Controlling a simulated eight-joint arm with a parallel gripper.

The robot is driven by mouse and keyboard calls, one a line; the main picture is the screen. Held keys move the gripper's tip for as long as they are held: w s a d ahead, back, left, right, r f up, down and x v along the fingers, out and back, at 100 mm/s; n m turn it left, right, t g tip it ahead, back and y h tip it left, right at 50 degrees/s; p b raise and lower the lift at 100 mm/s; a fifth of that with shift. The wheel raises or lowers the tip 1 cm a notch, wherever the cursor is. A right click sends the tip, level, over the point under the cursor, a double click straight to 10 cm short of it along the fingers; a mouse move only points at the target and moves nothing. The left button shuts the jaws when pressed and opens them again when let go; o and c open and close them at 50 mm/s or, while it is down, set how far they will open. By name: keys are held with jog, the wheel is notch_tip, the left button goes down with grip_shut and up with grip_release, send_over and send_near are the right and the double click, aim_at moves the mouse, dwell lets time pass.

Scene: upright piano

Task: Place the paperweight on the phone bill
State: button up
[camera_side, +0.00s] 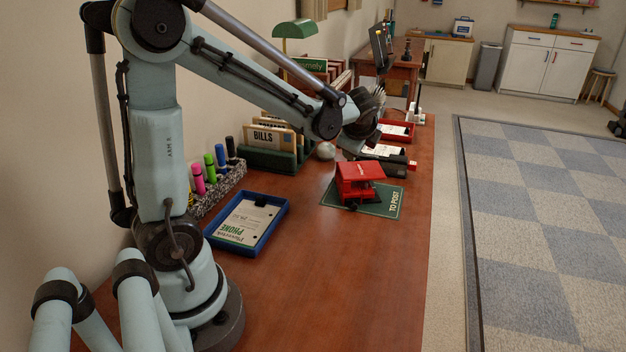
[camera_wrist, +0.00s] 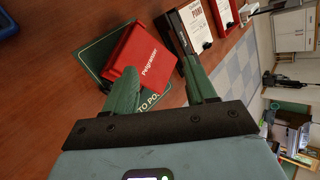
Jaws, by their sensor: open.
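The phone bill (camera_side: 242,222) is a white sheet with a green heading, lying in a blue tray (camera_side: 212,236) near my base in the side view. A pale, round ball (camera_side: 326,150), which looks like the paperweight, sits on the desk in front of the bill file; I cannot find it in the wrist view. My gripper (camera_wrist: 158,66) is open, with its two green fingers apart and nothing seen held. It is above the far part of the desk, well away from the phone bill. In the side view my wrist hides its fingertips.
A red box (camera_side: 358,172) stands on the green TO POST mat (camera_side: 382,208). Beyond it are a dark-edged tray (camera_wrist: 172,30) with a sheet and a red tray (camera_side: 398,139). A pen holder (camera_side: 217,188) and green bill file (camera_side: 268,160) line the wall. The desk's near right is clear.

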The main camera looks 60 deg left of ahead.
jog(key=s+d+r+n+t+h, duration=0.1)
jog(key=s+d+n+h, duration=0.3)
jog(key=d, duration=0.6)
jog(key=shift+s+d+r+n, duration=0.15)
jog(key=shift+s+d+n, duration=0.15)
jog(key=shift+s+n, duration=0.9)
jog(key=shift+o, duration=0.7)
jog(key=s+d+f+n+h, duration=0.1)
jog(key=s+d+n+h, duration=0.2)
jog(key=s+d+n, duration=0.2)
jog(key=shift+s+d+t, duration=0.3)
jog(key=shift+d+t, duration=0.1)
jog(key=shift+d, duration=0.75)
jog(key=shift+o, duration=0.4)
jog(key=shift+s+d+f+h, duration=0.1)
jog(key=shift+d+h, duration=0.05)
jog(key=shift+h, duration=0.15)
